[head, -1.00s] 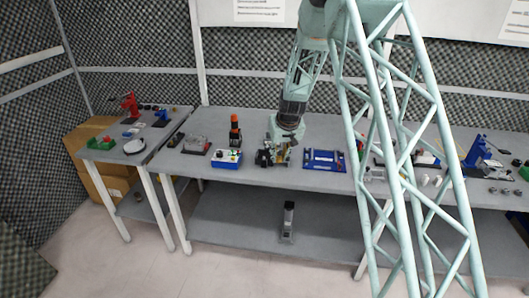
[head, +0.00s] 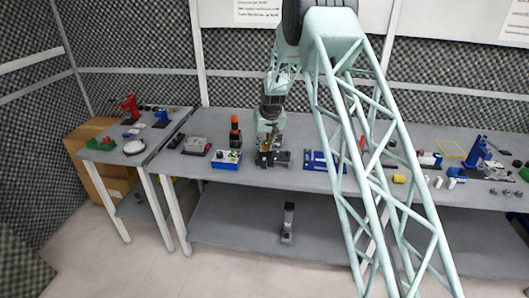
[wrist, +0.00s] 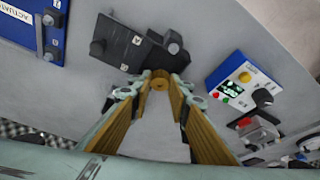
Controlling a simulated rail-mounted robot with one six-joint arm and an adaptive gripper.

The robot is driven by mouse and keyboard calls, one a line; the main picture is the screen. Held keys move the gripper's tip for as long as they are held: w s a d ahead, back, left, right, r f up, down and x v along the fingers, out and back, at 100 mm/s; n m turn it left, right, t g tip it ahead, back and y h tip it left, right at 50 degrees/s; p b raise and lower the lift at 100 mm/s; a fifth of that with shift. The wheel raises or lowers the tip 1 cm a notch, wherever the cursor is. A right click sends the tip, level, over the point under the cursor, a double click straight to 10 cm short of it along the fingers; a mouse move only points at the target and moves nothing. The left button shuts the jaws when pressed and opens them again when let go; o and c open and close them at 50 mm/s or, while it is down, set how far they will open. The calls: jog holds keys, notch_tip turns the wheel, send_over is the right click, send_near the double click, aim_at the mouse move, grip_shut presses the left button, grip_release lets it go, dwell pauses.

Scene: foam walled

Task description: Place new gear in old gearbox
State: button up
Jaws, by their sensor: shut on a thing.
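My gripper (wrist: 160,88) is shut on a small round brass-coloured piece (wrist: 160,80), probably the new gear, at its fingertips in the wrist view. The fingers have long golden pads. A black fixture (wrist: 127,42) with labels A and B and dark knobs lies just beyond the tips. I cannot tell for sure whether it is the old gearbox, or whether the held piece touches it. In the head view the black fixture (head: 281,156) sits on the middle table, with my gripper (head: 267,147) close over its left part. The fingertips are too small to make out there.
A blue-sided control box (head: 227,160) with buttons stands just left of the fixture, and a black-and-orange upright device (head: 235,132) behind it. A blue tray (head: 311,160) lies to the right. In the wrist view the control box (wrist: 240,80) appears at right.

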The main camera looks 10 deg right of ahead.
aim_at(265, 147)
dwell(0.3)
jog(key=shift+w+a+f, duration=0.15)
jog(key=shift+w+f, duration=0.1)
jog(key=shift+w, duration=0.1)
jog(key=shift+f, duration=1.5)
jog(key=shift+f+b, duration=0.6)
jog(key=shift+f, duration=0.05)
jog(key=o, duration=0.6)
jog(key=shift+c, duration=0.2)
jog(key=shift+r, duration=0.2)
jog(key=shift+r+p, duration=0.45)
jog(key=shift+r, duration=0.2)
jog(key=v, duration=1.1)
jog(key=shift+s+r+p, duration=0.2)
jog(key=shift+s+p, duration=0.1)
jog(key=shift+p, duration=0.1)
